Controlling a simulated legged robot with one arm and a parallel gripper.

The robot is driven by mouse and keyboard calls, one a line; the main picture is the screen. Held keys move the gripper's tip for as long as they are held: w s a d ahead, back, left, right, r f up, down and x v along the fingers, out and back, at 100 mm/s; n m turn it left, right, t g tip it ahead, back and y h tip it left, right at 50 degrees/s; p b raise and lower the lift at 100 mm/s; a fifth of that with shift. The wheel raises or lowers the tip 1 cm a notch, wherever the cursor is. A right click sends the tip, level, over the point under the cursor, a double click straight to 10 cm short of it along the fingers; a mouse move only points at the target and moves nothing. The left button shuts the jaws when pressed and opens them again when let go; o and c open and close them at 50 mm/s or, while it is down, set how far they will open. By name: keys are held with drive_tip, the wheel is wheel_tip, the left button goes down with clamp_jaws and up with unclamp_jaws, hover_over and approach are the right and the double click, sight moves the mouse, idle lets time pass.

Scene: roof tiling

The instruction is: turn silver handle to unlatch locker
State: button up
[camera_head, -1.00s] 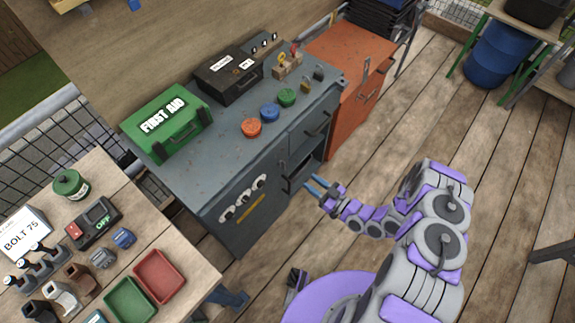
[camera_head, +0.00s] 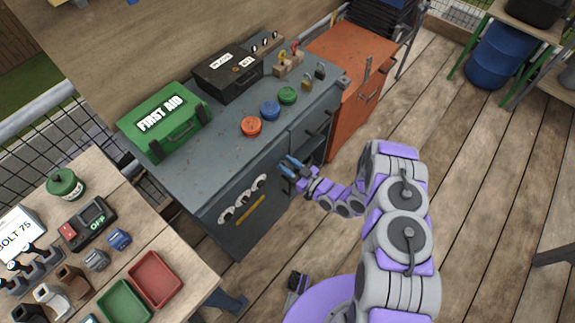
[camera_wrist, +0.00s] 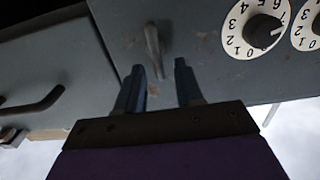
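The silver handle (camera_wrist: 153,45) shows in the wrist view as a short lever on the grey locker front (camera_wrist: 200,40). Its lower end lies between my fingertips, with gaps visible on both sides. My gripper (camera_wrist: 159,68) is open, its two blue fingers spread. In the head view my gripper (camera_head: 290,166) is at the front of the grey locker (camera_head: 240,232), right of the dials, and hides the handle there. White number dials (camera_head: 243,196) and a yellow strip (camera_head: 250,210) are on that front.
A drawer pull (camera_wrist: 35,103) shows left of the handle in the wrist view. An orange cabinet (camera_head: 352,115) stands behind to the right. A first aid case (camera_head: 165,120), a black box (camera_head: 228,75) and coloured lids are on the locker top.

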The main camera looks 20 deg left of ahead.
drive_tip(key=shift+a, duration=0.1)
drive_tip(key=shift+c, duration=0.3)
clamp_jaws()
